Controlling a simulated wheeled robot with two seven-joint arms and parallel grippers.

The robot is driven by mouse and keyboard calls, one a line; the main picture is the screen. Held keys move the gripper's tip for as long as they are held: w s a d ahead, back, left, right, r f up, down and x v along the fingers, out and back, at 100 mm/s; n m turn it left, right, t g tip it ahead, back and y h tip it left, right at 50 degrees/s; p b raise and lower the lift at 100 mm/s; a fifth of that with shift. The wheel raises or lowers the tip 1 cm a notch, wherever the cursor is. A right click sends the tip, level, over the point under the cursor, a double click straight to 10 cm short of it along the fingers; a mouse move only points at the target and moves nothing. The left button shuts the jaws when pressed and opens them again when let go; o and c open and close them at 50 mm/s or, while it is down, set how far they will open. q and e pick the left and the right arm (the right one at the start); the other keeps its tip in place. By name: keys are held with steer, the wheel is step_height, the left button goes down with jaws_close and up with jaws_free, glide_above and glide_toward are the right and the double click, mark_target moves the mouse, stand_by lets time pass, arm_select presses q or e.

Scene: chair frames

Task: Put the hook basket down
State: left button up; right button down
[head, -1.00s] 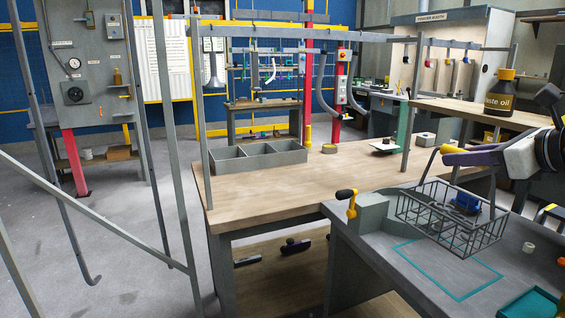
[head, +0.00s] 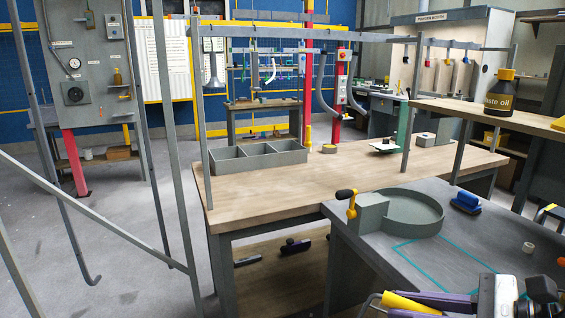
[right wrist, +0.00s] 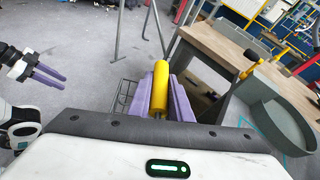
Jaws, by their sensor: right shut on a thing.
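My right gripper (head: 415,301) is shut on the yellow handle (head: 400,303) of the hook basket, at the bottom of the head view. Only a bit of the basket's dark wire (head: 368,304) shows there at the frame's lower edge. In the right wrist view the purple fingers sit on both sides of the handle (right wrist: 160,88), and part of the wire basket (right wrist: 122,95) shows below it, over the floor. Most of the basket is hidden. My left gripper (right wrist: 50,76) shows at the left of that view, its two fingers apart and empty.
The grey bench (head: 400,215) has a bare teal-outlined rectangle (head: 440,268). Behind it stand a round grey tray (head: 405,222) and a blue object (head: 466,202). A small white cylinder (head: 528,247) is at right. A wooden table (head: 300,185) carries a divided grey bin (head: 260,155).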

steer(key=shift+n, duration=0.3)
steer(key=s+f, duration=0.1)
steer(key=s, duration=0.3)
steer(key=s+f, duration=0.1)
steer(key=s, duration=0.1)
steer(key=shift+s+f, duration=0.3)
steer(key=shift+s, duration=0.3)
steer(key=shift+f, duration=0.15)
steer(key=shift+g, duration=0.3)
